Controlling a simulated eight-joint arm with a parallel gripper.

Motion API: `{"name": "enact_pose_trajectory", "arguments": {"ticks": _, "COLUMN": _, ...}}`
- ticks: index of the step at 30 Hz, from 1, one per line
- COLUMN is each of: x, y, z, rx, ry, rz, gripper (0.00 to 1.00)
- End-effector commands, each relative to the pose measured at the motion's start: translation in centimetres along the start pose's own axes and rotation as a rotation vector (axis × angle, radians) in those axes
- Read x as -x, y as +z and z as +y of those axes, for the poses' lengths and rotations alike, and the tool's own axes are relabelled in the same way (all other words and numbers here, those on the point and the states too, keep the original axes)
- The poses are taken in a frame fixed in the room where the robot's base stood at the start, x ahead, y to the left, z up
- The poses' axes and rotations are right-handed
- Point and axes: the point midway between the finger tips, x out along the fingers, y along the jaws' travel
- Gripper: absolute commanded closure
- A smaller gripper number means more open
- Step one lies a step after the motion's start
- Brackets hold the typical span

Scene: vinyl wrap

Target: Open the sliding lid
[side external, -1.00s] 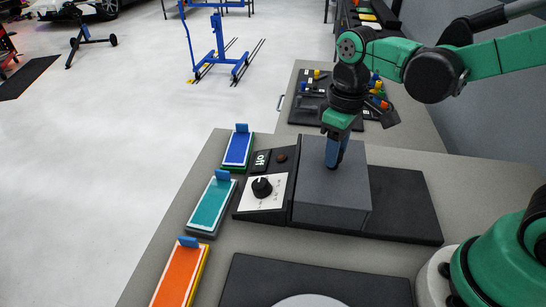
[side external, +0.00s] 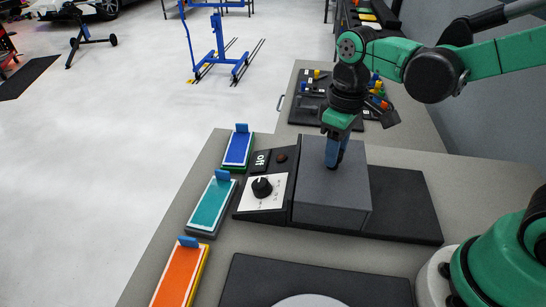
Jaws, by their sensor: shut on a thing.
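The sliding lid (side external: 312,190) is the dark grey block-like cover on a black base machine. It sits next to the control panel, and part of the black base (side external: 405,205) shows bare to its right. My gripper (side external: 334,163) points down at the top of the lid, with its blue fingers closed at the lid's upper middle. The fingers seem to be shut on a small handle there, which they mostly hide. What lies under the lid is hidden.
Left of the lid are a knob (side external: 262,187) and an off switch (side external: 261,160). Blue (side external: 238,149), teal (side external: 211,205) and orange (side external: 177,276) panels line the table's left edge. A black plate (side external: 240,285) lies in front. A tool tray (side external: 310,88) stands behind.

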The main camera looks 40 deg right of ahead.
Motion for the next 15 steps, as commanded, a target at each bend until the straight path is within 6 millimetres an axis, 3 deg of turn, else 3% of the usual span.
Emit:
{"name": "enact_pose_trajectory", "arguments": {"ticks": 11, "x": 0.1, "y": 0.1, "z": 0.1, "rx": 0.000, "ry": -0.001, "rz": -0.001, "gripper": 1.00}}
{"name": "enact_pose_trajectory", "arguments": {"ticks": 15, "x": 0.1, "y": 1.7, "z": 0.9, "rx": -0.005, "ry": -0.001, "rz": -0.001, "gripper": 1.00}}
